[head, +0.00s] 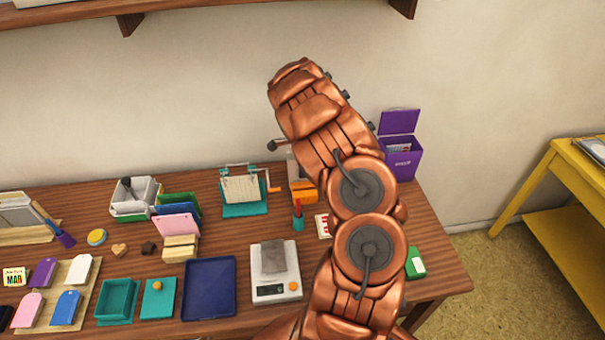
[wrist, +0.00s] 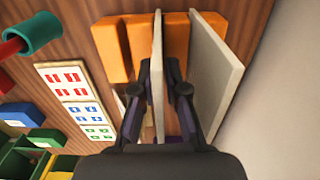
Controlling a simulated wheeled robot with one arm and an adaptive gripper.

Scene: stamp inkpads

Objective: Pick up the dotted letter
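No dotted pattern shows clearly in either view, so I cannot tell which piece is the dotted letter. In the wrist view, a thin pale panel (wrist: 157,40) stands nearly edge-on at an orange block holder (wrist: 112,50). A second, wider pale panel (wrist: 217,70) stands to its right. My gripper (wrist: 158,75) is open, with its dark fingers on either side of the thin panel; contact is not visible. In the head view, the orange holder (head: 303,190) is partly covered by my arm, and my fingers are hidden.
A card sheet with coloured marks (wrist: 75,85) and a teal cup (wrist: 33,33) lie left of the fingers. The wall (wrist: 285,110) is close on the right. In the head view, a purple box (head: 403,162), a scale (head: 275,275) and a navy tray (head: 208,288) flank my arm.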

